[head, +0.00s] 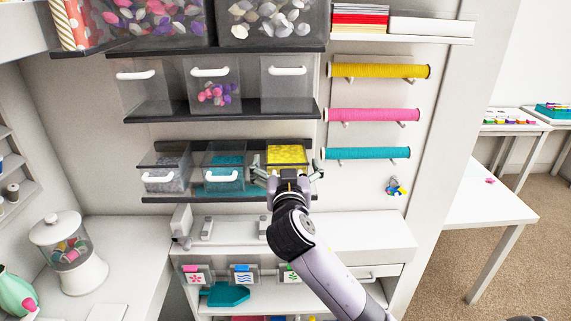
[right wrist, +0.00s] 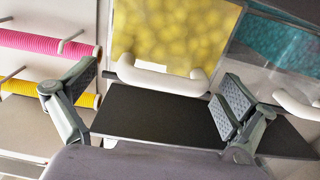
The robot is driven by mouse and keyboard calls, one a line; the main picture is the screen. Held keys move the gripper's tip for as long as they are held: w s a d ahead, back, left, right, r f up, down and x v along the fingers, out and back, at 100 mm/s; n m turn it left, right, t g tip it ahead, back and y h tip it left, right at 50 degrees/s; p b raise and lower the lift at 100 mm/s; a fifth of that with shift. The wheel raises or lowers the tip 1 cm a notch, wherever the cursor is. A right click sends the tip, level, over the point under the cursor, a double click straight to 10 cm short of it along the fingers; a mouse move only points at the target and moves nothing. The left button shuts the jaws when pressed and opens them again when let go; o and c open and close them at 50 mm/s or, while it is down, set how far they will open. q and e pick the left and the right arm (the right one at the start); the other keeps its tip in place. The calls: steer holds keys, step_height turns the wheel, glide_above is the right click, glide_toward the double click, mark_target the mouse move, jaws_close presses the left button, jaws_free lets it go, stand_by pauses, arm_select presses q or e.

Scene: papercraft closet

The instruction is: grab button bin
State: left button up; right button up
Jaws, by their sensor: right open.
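A clear bin with yellow round pieces (head: 287,154) stands at the right end of the lower shelf. It also fills the top middle of the right wrist view (right wrist: 175,35), with its white handle (right wrist: 160,80) facing me. I cannot tell for sure that the pieces are buttons. My right gripper (head: 288,173) is in front of this bin. In the right wrist view, its two fingers (right wrist: 157,90) are spread wide, one to each side of the handle, with nothing held. In the head view, the gripper hides the bin's lower front. My left gripper is not in view.
A teal-filled bin (head: 224,175) and a grey-filled bin (head: 165,175) stand to the left on the same dark shelf (head: 215,197). A bin of pink and purple pieces (head: 212,95) sits on the shelf above. Coloured rolls (head: 375,115) hang on the right wall.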

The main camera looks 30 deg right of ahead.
steer(key=p+x, duration=0.1)
steer(key=x, duration=0.2)
steer(key=shift+w+d, duration=0.15)
steer(key=shift+d, duration=0.05)
steer(key=shift+a, duration=0.1)
steer(key=shift+c, duration=0.7)
steer(key=c, duration=1.7)
steer(key=shift+r, duration=0.15)
steer(key=shift+c, duration=0.3)
